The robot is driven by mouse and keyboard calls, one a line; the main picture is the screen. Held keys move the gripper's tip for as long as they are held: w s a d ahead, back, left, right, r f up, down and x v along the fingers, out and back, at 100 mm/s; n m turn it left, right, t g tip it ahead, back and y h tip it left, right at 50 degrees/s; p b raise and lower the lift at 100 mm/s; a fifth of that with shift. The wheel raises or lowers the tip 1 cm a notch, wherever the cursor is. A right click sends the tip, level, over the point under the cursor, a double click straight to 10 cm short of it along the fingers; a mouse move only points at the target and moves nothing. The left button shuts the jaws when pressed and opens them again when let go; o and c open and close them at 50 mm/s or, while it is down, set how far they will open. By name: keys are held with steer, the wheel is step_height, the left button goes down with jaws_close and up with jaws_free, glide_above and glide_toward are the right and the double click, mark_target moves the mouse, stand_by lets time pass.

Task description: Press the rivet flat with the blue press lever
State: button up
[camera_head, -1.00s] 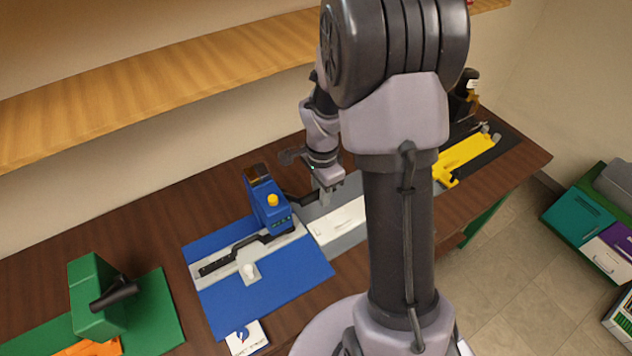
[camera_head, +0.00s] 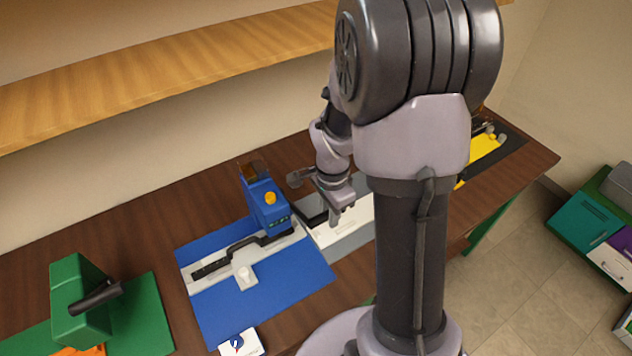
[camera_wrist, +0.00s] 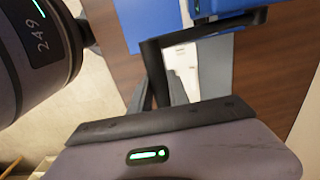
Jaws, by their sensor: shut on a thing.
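The blue press (camera_head: 264,206) with an orange-yellow knob stands at the back of the blue mat (camera_head: 280,290). Its black lever (camera_head: 314,219) reaches right, low beside the press, to my gripper (camera_head: 341,212). My gripper is shut on the lever. In the wrist view, the lever (camera_wrist: 205,33) runs from beside the blue press body (camera_wrist: 218,9) and bends toward my gripper. The fingertips are hard to make out there. A black strap (camera_head: 240,252) lies on a grey plate in front of the press. I cannot make out the rivet.
A green press (camera_head: 78,300) on a green mat stands at the left. A grey and white station (camera_head: 345,235) lies right of the blue mat, and a yellow fixture (camera_head: 483,155) is at the far right. A wooden shelf (camera_head: 190,75) runs above the table.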

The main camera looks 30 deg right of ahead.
steer(key=f+b, duration=0.3)
steer(key=s+f+b, duration=0.1)
steer(key=f+b, duration=0.1)
steer(key=f, duration=0.1)
steer(key=s+f+b, duration=0.1)
steer(key=f+b, duration=0.2)
steer(key=shift+f+b, duration=0.1)
steer(key=shift+b, duration=0.2)
stand_by(0.5)
steer(key=shift+w+r, duration=0.1)
steer(key=shift+r, duration=0.15)
steer(key=shift+w+r+p, duration=0.1)
steer(key=shift+r+p, duration=1.2)
steer(key=shift+r, duration=0.25)
